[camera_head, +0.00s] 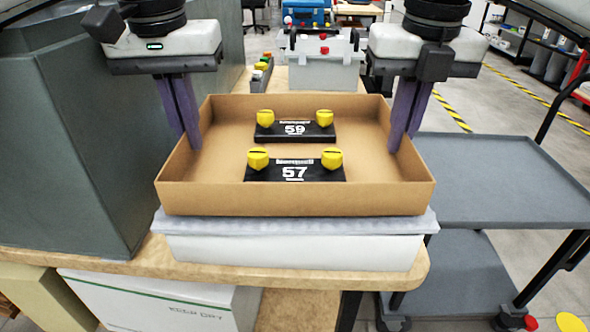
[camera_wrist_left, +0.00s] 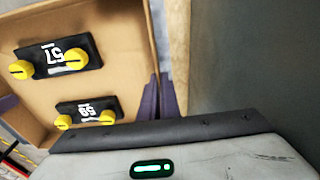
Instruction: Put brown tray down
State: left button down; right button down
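The brown tray (camera_head: 295,199) is an open, shallow box that sits level on or just above a white box with a grey lid (camera_head: 300,225); I cannot tell if they touch. It holds two black parts with yellow knobs, marked 59 (camera_head: 295,139) and 57 (camera_head: 295,174). My left gripper (camera_head: 187,142) is shut on the tray's left wall, one finger inside and one outside. The left wrist view shows the wall between its purple fingers (camera_wrist_left: 158,103). My right gripper (camera_head: 402,145) is shut on the right wall in the same way.
A large grey-green cabinet (camera_head: 75,140) stands close on the left. The wooden table (camera_head: 150,258) ends just in front of the white box. A grey cart (camera_head: 490,180) stands to the right. A grey-white container (camera_head: 325,65) is behind the tray.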

pick_arm(q)
jog(key=shift+s+f+b, duration=0.1)
jog(key=shift+f+b, duration=0.4)
jog(key=shift+f, duration=0.2)
pick_arm(e)
jog(key=shift+s+f, duration=0.1)
jog(key=shift+f, duration=0.6)
pick_arm(q)
jog(key=c, duration=2.1)
grip_release()
jog(key=shift+r, duration=0.15)
pick_arm(e)
jog(key=c, duration=2.1)
grip_release()
jog(key=shift+r, duration=0.2)
pick_arm(q)
jog(key=shift+o, duration=0.5)
pick_arm(e)
jog(key=shift+o, duration=0.5)
pick_arm(q)
jog(key=shift+s, duration=0.1)
jog(key=r, duration=0.5)
jog(key=s+r, duration=0.1)
jog(key=r, duration=0.2)
jog(key=shift+r, duration=0.4)
pick_arm(e)
notch_tip(320, 180, up, 12)
jog(key=s, duration=0.1)
jog(key=shift+s, duration=0.15)
jog(key=shift+f, duration=0.1)
